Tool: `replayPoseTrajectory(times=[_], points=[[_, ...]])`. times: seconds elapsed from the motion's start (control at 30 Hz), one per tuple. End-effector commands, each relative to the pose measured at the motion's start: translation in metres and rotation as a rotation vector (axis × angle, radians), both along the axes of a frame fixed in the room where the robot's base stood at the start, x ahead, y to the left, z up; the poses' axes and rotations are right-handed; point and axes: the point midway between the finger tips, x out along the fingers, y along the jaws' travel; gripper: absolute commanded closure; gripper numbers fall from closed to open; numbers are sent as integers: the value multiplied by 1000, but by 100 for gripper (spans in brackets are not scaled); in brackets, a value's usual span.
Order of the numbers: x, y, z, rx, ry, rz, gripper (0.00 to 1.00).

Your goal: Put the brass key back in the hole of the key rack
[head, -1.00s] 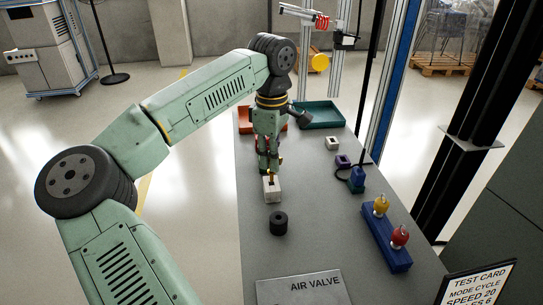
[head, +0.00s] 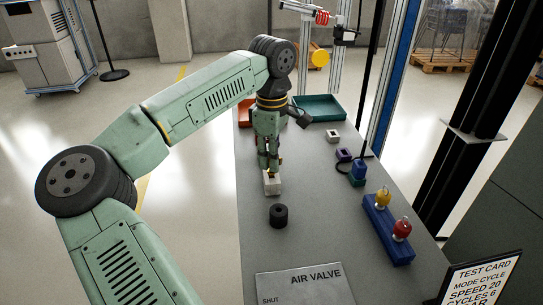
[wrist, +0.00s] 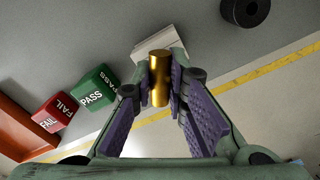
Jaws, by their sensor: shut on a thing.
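The brass key (wrist: 159,80) is a smooth gold cylinder in the wrist view, held upright between the purple-padded fingers of my gripper (wrist: 160,88). My gripper (head: 268,168) is shut on it. A white block (head: 271,186), seemingly the key rack, stands on the grey bench just below the fingers. It also shows in the wrist view (wrist: 160,43), partly behind the key and fingers. The block's hole is hidden, and I cannot tell whether the key's lower end is in it or above it.
A black ring (head: 279,217) stands close in front of the white block. A blue block with yellow and red knobs (head: 386,235) is at the right. Green (head: 320,110) and orange (head: 243,114) trays sit at the back. The bench (head: 325,215) is clear between.

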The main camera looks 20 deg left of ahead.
Motion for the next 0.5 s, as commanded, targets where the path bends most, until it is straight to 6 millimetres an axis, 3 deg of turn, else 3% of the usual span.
replayPoseTrajectory(times=[0.47,0.5], points=[[0,0,-13,0,0,0,100],[0,0,-11,1,0,0,84]])
